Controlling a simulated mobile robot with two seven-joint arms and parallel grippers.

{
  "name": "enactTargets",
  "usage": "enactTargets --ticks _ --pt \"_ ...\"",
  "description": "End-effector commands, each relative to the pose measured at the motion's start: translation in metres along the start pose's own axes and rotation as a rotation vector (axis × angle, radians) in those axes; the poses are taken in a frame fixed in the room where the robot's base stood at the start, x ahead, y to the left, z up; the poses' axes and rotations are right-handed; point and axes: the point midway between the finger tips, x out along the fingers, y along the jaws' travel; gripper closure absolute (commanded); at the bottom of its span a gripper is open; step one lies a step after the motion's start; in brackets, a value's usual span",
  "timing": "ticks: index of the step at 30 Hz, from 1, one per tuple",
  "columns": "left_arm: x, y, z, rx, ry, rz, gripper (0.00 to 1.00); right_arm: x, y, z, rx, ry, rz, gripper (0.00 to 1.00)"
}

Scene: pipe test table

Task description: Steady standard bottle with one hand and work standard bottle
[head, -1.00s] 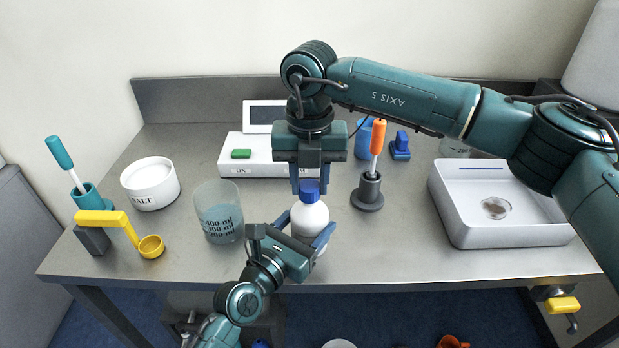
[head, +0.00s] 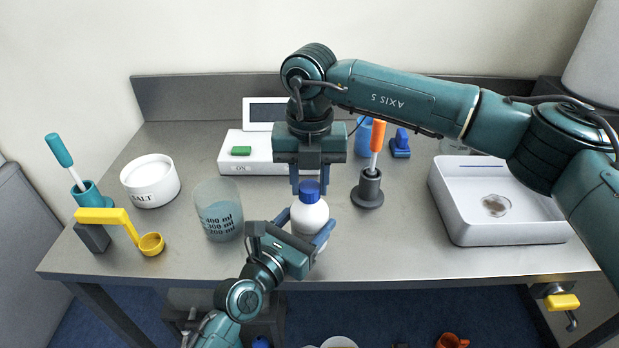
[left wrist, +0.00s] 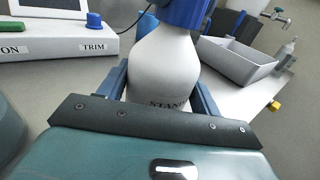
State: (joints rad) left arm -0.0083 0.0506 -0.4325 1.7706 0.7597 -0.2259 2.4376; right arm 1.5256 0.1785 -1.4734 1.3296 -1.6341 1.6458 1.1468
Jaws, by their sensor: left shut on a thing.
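The standard bottle (head: 308,217) is white with a blue cap (head: 310,191) and stands upright near the table's front edge. In the left wrist view the bottle (left wrist: 164,72) is close up, with part of its printed label hidden. My left gripper (head: 305,236) is shut on the bottle's body, one blue finger on each side. My right gripper (head: 309,182) points straight down over the bottle, its blue fingers at the cap's height. Whether they press on the cap cannot be made out. The cap (left wrist: 185,10) is cut off at the top of the wrist view.
A beaker (head: 218,212) stands left of the bottle, and a grey holder with an orange-handled tool (head: 368,188) stands to its right. A white balance (head: 227,154) is behind. A salt tub (head: 150,187), yellow scoop (head: 150,243) and white tray (head: 500,238) stand farther out.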

Motion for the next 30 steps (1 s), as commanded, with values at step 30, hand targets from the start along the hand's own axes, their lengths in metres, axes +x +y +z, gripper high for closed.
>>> enactTargets --ticks 30 --pt "-0.0001 0.0000 -0.0008 0.000 0.002 0.000 0.63 -0.0006 0.0003 0.0003 0.403 -0.001 0.001 0.95"
